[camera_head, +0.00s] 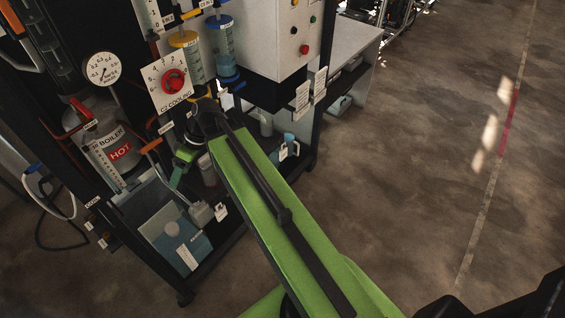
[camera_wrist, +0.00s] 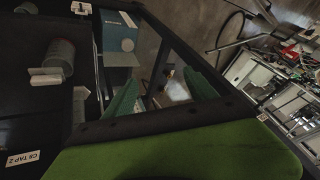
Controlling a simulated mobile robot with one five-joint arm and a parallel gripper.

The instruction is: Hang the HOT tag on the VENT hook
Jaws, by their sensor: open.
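The red HOT tag (camera_head: 120,152) shows on the front of the boiler, just under the BOILER label, in the head view. Whether it hangs or is fixed there I cannot tell. My gripper (camera_head: 181,168) is to the right of the tag and apart from it, partly hidden by my arm. In the wrist view my gripper (camera_wrist: 160,92) shows two green fingers spread apart with nothing between them. I cannot make out which hook is the VENT hook; the small labels are too small to read. The HOT tag is not seen in the wrist view.
An orange-handled valve (camera_head: 151,146) sits between the boiler and my gripper. A red knob (camera_head: 174,81) on a dial plate and a round gauge (camera_head: 102,69) are above. A blue-grey box (camera_head: 177,236) stands below. The floor (camera_head: 430,150) at the right is clear.

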